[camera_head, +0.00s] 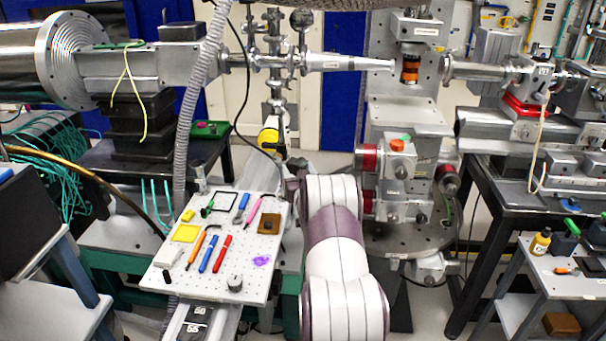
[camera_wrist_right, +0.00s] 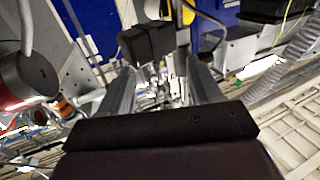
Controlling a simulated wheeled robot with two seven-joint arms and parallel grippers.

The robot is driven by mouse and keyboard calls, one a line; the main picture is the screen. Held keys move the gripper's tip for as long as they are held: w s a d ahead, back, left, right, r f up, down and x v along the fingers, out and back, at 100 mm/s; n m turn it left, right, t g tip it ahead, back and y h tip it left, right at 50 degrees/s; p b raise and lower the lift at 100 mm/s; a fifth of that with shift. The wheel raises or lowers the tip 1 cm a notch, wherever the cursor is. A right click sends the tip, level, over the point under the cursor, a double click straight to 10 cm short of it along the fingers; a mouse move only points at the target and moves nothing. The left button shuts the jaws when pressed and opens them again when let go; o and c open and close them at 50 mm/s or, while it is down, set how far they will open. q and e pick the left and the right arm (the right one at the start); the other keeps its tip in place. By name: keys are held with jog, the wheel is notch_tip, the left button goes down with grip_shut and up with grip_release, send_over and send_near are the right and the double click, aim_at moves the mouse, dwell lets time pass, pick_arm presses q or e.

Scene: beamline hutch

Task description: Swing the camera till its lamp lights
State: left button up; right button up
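I cannot pick out the camera or its lamp with certainty in either view. In the head view my right arm rises from the bottom middle and bends away; its gripper is small and partly hidden beyond the wrist. In the right wrist view my right gripper (camera_wrist_right: 165,65) has its two grey fingers spread apart, with a gap between them. A black block (camera_wrist_right: 148,42) shows at the far end of the left finger; whether it is separate from the finger is unclear. My left gripper is not in view.
A white perforated board (camera_head: 235,288) with pens and small tools lies left of my arm. A stage with red knobs (camera_head: 369,160) stands right of it, below an orange-banded cylinder (camera_head: 410,68). A grey hose (camera_head: 190,120) hangs at left. A cart (camera_head: 535,280) stands at right.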

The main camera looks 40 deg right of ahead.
jog(key=shift+s+d+f, duration=0.15)
jog(key=shift+s, duration=0.25)
jog(key=b+v, duration=0.1)
jog(key=v, duration=1.1)
jog(key=shift+a, duration=0.3)
jog(key=shift+w, duration=0.1)
